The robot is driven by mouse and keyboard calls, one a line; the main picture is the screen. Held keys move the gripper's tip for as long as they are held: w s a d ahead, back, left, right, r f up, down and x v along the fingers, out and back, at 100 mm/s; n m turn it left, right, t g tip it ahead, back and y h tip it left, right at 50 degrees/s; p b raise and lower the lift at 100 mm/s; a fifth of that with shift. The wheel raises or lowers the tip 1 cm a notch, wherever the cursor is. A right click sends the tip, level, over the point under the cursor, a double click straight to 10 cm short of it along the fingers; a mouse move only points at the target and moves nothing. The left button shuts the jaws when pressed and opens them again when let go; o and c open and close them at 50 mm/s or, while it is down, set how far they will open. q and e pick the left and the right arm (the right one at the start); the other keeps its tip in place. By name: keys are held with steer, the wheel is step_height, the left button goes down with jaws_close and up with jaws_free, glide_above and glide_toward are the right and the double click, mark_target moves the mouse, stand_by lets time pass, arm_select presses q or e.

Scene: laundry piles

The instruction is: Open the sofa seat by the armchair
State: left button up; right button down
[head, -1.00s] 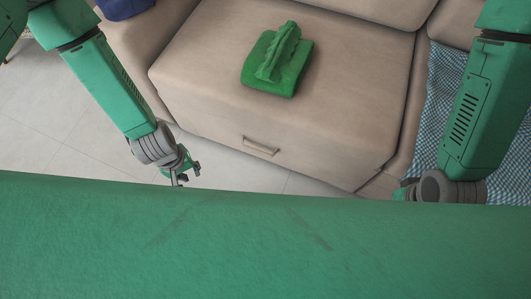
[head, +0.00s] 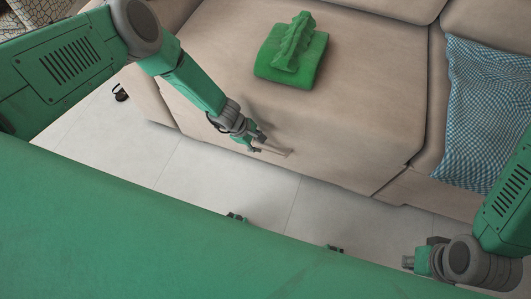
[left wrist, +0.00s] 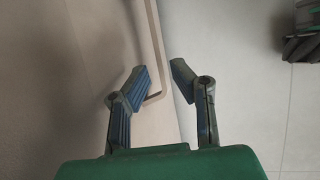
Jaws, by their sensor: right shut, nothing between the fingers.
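The beige sofa seat (head: 370,115) has a slim bar handle (head: 272,151) on its front face, and the seat looks closed. My left gripper (head: 256,143) is at this handle. In the left wrist view the handle bar (left wrist: 157,50) runs between the two open fingers of the left gripper (left wrist: 158,78), with a gap showing on the right finger's side. My right gripper (head: 415,260) is shut and empty, low over the floor at the right, apart from the sofa.
A folded green cloth pile (head: 291,52) lies on the seat. The tiled floor (head: 240,185) in front of the seat is clear. A small dark object (head: 121,93) lies on the floor at the left.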

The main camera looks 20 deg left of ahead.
mark_target(267, 151)
arm_select(q)
steer(key=b+x, duration=0.1)
steer(key=x, duration=0.1)
steer(key=b+x, duration=0.1)
steer(key=x, duration=0.1)
steer(key=shift+d+f, duration=0.25)
steer(key=shift+d, duration=0.1)
steer(key=shift+w+d+f+b, duration=0.1)
steer(key=shift+d+f+b, duration=0.2)
steer(key=shift+b, duration=0.1)
steer(key=shift+a, duration=0.2)
jaws_close()
